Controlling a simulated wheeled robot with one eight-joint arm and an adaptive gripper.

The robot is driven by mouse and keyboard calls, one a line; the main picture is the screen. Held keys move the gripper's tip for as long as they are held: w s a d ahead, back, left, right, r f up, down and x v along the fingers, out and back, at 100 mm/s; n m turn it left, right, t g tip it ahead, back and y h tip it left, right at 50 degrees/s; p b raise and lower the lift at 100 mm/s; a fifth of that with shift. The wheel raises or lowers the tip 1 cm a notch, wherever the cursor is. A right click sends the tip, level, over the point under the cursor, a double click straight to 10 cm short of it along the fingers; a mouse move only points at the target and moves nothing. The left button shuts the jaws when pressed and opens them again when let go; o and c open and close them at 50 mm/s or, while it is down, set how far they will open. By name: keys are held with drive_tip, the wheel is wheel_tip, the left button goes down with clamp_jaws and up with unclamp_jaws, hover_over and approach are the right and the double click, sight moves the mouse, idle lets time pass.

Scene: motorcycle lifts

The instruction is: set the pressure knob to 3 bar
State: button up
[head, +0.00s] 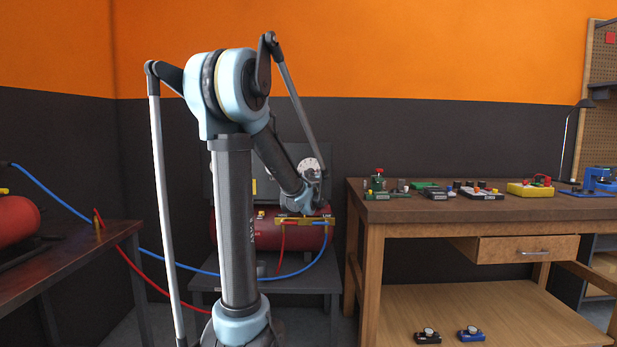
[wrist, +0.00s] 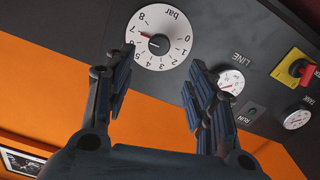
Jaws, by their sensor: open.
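The pressure knob (wrist: 159,45) is a small dark knob at the centre of a round white dial (wrist: 170,65) marked "bar". It is in the upper middle of the wrist view, where the dial appears turned around. A small red pointer lies on the knob's left side, near the 7. My gripper (wrist: 160,78) is open, its two dark fingers spread below the dial with nothing between them. In the head view the white dial (head: 308,164) shows behind my arm, on a dark panel, with my gripper (head: 320,203) close to it and partly hidden.
Beside the dial are a LINE gauge (wrist: 231,82), a TANK gauge (wrist: 297,119) and a red switch on yellow (wrist: 303,68). Red and blue hoses run around a red tank (head: 290,236) below the panel. A wooden workbench (head: 450,212) stands at right.

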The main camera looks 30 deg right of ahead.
drive_tip(key=x, duration=1)
drive_tip(key=shift+w+d, duration=0.2)
drive_tip(key=shift+c, duration=0.2)
drive_tip(key=c, duration=1)
